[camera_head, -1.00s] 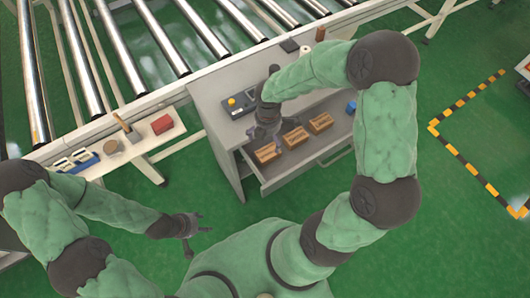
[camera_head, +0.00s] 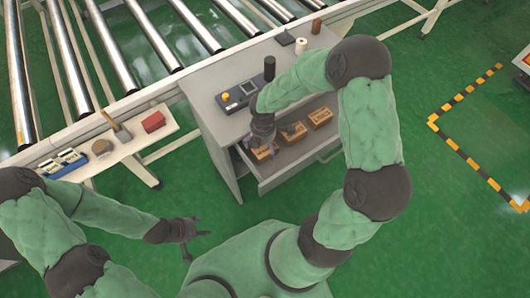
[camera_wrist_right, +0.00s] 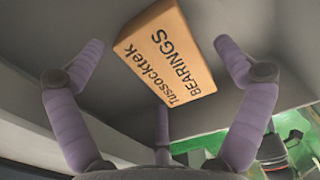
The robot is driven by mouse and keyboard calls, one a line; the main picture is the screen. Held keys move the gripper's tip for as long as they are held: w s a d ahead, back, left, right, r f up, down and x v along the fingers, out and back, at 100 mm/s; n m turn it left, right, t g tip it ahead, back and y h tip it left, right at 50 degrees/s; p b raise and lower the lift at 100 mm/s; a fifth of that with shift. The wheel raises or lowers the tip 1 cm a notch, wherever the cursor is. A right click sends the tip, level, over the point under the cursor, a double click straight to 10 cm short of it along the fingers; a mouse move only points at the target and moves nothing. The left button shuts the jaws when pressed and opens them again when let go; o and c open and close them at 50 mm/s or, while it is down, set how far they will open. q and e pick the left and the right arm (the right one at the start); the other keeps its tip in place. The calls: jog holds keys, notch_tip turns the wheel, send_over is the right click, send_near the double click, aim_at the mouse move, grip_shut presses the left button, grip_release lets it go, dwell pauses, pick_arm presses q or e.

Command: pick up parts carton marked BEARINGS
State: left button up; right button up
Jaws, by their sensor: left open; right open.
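The brown parts carton (camera_wrist_right: 165,50) marked Tussocktek BEARINGS lies in a grey drawer in the right wrist view. My right gripper (camera_wrist_right: 165,75) is open, with its purple fingers spread around the carton's sides and apart from it. In the head view the right gripper (camera_head: 260,143) is over the leftmost carton (camera_head: 265,153) in the open drawer (camera_head: 290,166) and partly hides it. The lettering is too small to read there. My left gripper (camera_head: 192,238) is open and empty over the green floor.
Two other cartons, a middle one (camera_head: 294,132) and a right one (camera_head: 320,117), lie in the same drawer. The cabinet top (camera_head: 205,92) holds a control box (camera_head: 238,96) and small items. A side shelf (camera_head: 130,146) and roller conveyor (camera_head: 150,45) stand to the left and behind.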

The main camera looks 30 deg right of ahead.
jog(key=shift+f, duration=0.85)
jog(key=c, duration=1.3)
jog(key=shift+r, duration=0.1)
